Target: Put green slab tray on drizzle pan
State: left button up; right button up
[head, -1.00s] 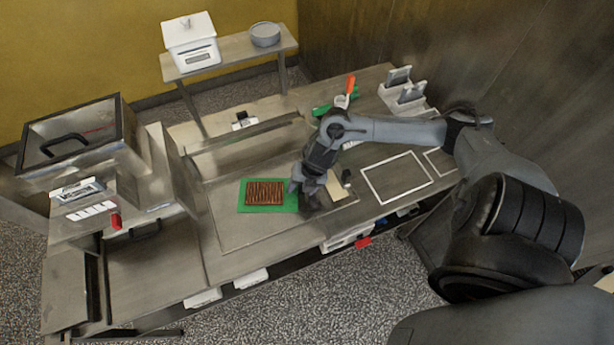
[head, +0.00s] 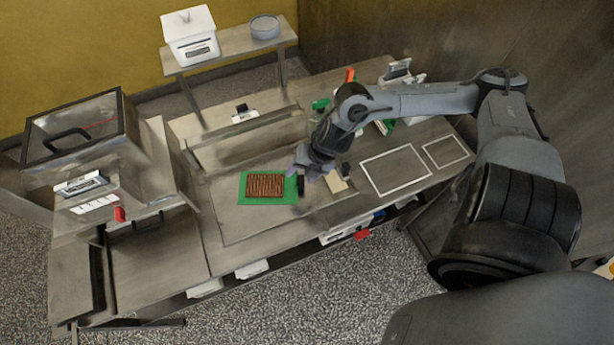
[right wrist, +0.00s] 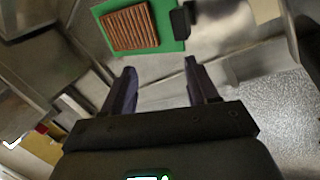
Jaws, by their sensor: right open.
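The green slab tray (head: 290,188) lies flat on the metal worktop, left of my right gripper. It carries a brown ridged slab (head: 265,185) and has a black block at its right end. My right gripper (head: 322,172) is open and empty, just right of the tray and apart from it. In the right wrist view the tray (right wrist: 167,30) lies beyond the open fingers (right wrist: 160,75), with its black block (right wrist: 181,22) nearest them. I cannot tell for sure which surface is the drizzle pan. My left gripper is not in view.
White-outlined rectangles (head: 395,171) mark clear worktop at the right. A glass-topped box (head: 78,130) stands at the left. A shelf at the back holds a white container (head: 190,37) and a round grey tin (head: 265,27). Small green and orange items lie behind my right arm.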

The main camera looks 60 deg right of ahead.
jog(key=w+a+f+m+t, duration=0.1)
jog(key=a+m+t, duration=0.3)
jog(key=a+m, duration=0.55)
jog(key=s+a+m+g+h, duration=0.2)
jog(key=s+a+m+g, duration=0.2)
jog(key=s+m, duration=0.6)
jog(key=shift+a+f+m, duration=0.3)
jog(key=shift+a+m, duration=0.05)
jog(key=shift+m, duration=0.4)
notch_tip(320, 180, up, 18)
jog(key=p, duration=1.8)
jog(key=shift+r, duration=0.2)
